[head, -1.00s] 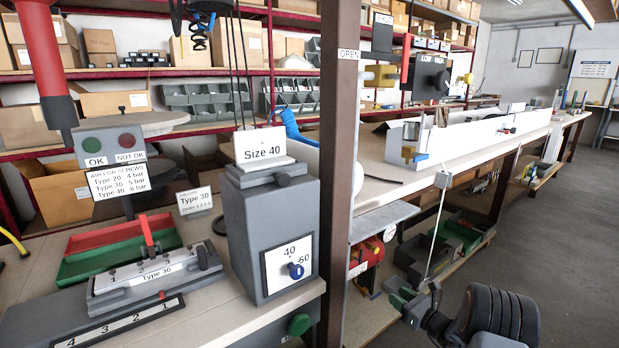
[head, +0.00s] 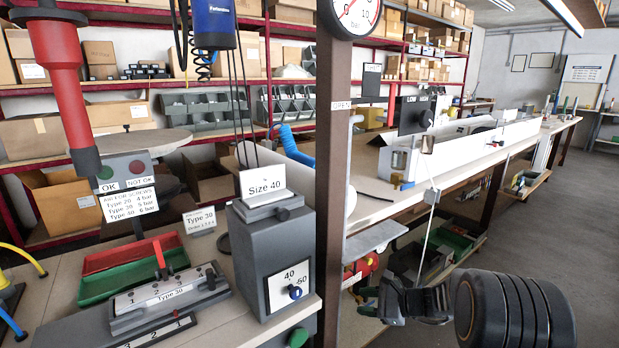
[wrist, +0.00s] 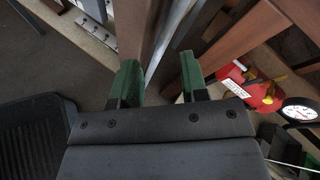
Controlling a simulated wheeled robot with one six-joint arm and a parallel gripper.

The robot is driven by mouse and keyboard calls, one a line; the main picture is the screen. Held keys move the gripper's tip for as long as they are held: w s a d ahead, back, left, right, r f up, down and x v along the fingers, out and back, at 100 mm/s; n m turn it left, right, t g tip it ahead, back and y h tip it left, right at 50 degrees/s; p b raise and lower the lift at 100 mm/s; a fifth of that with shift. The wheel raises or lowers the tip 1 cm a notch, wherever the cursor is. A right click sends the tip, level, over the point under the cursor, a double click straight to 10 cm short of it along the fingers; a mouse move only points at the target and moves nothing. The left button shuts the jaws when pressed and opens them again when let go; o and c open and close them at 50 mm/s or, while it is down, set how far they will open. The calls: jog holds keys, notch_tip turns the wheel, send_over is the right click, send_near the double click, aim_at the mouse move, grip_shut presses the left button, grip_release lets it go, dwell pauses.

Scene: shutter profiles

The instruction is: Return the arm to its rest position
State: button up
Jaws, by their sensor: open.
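My gripper shows in the wrist view (wrist: 158,78) with its two green fingers apart and nothing between them. A brown post and a grey metal edge lie beyond the gap. In the head view my gripper (head: 375,302) is low, right of the brown post (head: 333,150), beside the lower shelf of the workbench. Its fingers are small and dark there, so their gap is hard to make out. My dark arm link is to its right, over the floor.
The workbench (head: 400,205) runs back to the right. The grey Size 40 box (head: 262,262) and Type 30 fixture (head: 168,297) stand on the left bench. A red item (wrist: 262,92) and gauge (wrist: 301,110) are right of my fingers. Open floor (head: 560,225) lies at right.

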jog(key=s+a+r+n+g+h+p, duration=0.2)
jog(key=s+r+n+p, duration=0.2)
jog(key=s+r, duration=0.25)
jog(key=s+a+r+n+g+h+p, duration=0.2)
jog(key=s+r+n+h+p, duration=0.1)
jog(key=s+r+n+p, duration=0.4)
jog(key=s+d+r+n+t+h+p, duration=0.1)
jog(key=s+d+r+n+h+p, duration=0.1)
jog(key=r, duration=0.4)
jog(key=s+d+r+n+h+p, duration=0.3)
jog(key=s+r+n+h+p, duration=0.2)
jog(key=s+r, duration=0.2)
jog(key=shift+s+d+t, duration=0.15)
jog(key=shift+s+t, duration=0.05)
jog(key=shift+t, duration=0.2)
